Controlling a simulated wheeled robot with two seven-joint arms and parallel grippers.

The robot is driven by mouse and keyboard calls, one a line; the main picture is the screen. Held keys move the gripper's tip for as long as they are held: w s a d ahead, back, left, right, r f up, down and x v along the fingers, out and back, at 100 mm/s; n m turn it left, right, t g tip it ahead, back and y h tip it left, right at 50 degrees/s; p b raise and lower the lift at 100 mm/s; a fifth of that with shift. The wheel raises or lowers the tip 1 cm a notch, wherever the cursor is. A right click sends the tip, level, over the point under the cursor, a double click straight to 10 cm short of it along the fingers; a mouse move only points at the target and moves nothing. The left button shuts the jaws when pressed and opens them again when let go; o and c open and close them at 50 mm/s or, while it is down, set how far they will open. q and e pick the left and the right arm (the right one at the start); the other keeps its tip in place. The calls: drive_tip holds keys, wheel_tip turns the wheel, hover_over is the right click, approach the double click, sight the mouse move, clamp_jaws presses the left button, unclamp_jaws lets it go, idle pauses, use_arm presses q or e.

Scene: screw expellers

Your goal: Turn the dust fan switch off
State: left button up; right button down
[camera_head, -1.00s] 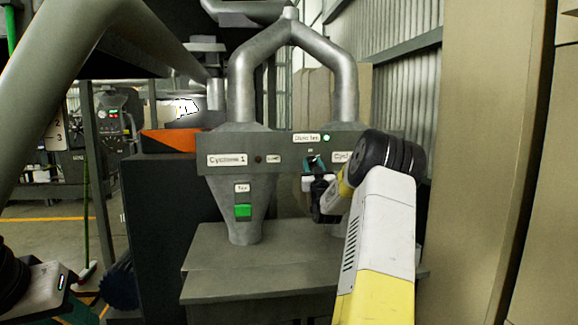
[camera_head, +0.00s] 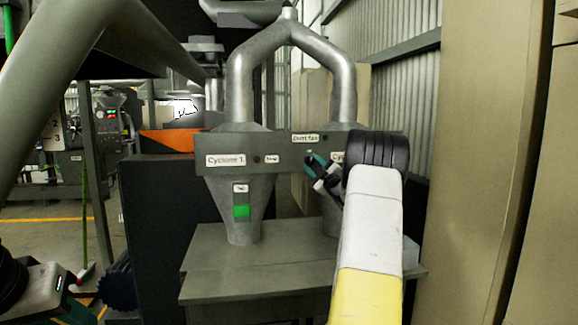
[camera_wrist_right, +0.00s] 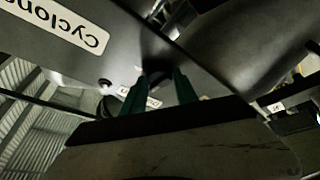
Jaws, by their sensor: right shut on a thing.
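The "Dust fan" label (camera_head: 306,138) is on the grey panel (camera_head: 220,142) across the two cyclones. The small lamp at the label's right end shows no green light. My right gripper (camera_head: 311,162) is at the panel just below this label, its teal fingers shut on the dust fan switch. The fingers hide most of the switch. In the right wrist view the two fingers (camera_wrist_right: 160,88) close around a small dark knob against the panel. At the lower left, part of my left arm's end (camera_head: 40,288) shows, but its fingers are not clear.
The "Cyclone 1" label (camera_head: 226,160) and a small knob are left on the panel. A grey table (camera_head: 215,285) stands below. A beige wall or cabinet (camera_head: 480,150) bounds the right side.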

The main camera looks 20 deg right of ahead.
drive_tip(key=shift+n+y, duration=0.3)
drive_tip(key=shift+n, duration=0.5)
drive_tip(key=c, duration=1)
unclamp_jaws()
drive_tip(key=shift+o, duration=0.2)
drive_tip(key=shift+s, duration=0.1)
drive_tip(key=v, duration=0.7)
drive_tip(key=shift+s, duration=0.3)
